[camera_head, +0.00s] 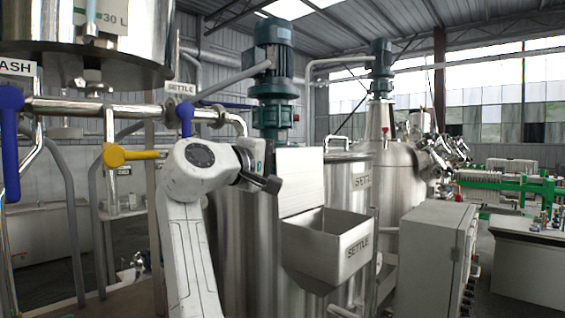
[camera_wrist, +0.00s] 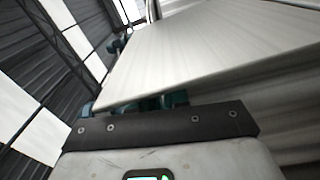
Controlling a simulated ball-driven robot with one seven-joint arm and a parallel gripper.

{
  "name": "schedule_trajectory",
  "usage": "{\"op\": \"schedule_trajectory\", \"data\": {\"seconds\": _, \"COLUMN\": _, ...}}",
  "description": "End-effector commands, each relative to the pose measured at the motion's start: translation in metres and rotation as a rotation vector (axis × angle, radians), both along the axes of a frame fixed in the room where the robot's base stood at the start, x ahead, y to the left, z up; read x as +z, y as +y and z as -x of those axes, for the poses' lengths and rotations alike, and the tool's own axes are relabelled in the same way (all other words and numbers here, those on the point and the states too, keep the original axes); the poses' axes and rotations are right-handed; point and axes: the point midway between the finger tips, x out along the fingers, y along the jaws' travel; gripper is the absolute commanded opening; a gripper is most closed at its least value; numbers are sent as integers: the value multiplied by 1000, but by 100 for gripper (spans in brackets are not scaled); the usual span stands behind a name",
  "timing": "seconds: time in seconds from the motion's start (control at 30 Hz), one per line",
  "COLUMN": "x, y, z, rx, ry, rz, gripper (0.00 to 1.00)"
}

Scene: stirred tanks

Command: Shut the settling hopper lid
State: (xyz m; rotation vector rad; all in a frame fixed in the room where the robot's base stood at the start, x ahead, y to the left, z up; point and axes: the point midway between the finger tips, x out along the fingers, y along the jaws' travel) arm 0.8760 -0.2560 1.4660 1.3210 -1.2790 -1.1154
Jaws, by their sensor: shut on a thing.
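The settling hopper (camera_head: 310,262) is a steel box marked SETTLE on the front of a tank, and its top is open. Its lid (camera_head: 301,178) is a flat pale panel standing upright at the back of the hopper. My gripper (camera_head: 270,184) is at the lid's left edge and is shut on it. In the wrist view the lid (camera_wrist: 210,50) reaches away from the dark front of my gripper (camera_wrist: 165,112). The fingertips themselves are hard to make out in both views.
The SETTLE tank (camera_head: 240,245) with a blue motor (camera_head: 273,75) stands behind the hopper. A grey cabinet (camera_head: 432,255) is close on the right. Pipes with a yellow valve handle (camera_head: 130,155) and a blue handle (camera_head: 10,140) are on the left.

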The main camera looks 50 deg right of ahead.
Motion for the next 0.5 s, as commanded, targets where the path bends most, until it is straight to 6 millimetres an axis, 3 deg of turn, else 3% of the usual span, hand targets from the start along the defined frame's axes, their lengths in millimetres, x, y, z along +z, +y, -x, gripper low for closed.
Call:
{"op": "schedule_trajectory", "data": {"seconds": 0.03, "x": -8, "y": -1, "z": 0, "rx": -4, "ry": 7, "rz": -13, "gripper": 0}}
{"op": "schedule_trajectory", "data": {"seconds": 0.27, "x": -4, "y": -2, "z": 9, "rx": -3, "ry": 5, "rz": -12, "gripper": 0}}
{"op": "schedule_trajectory", "data": {"seconds": 0.5, "x": -2, "y": -3, "z": 28, "rx": -5, "ry": -192, "rz": -19, "gripper": 0}}
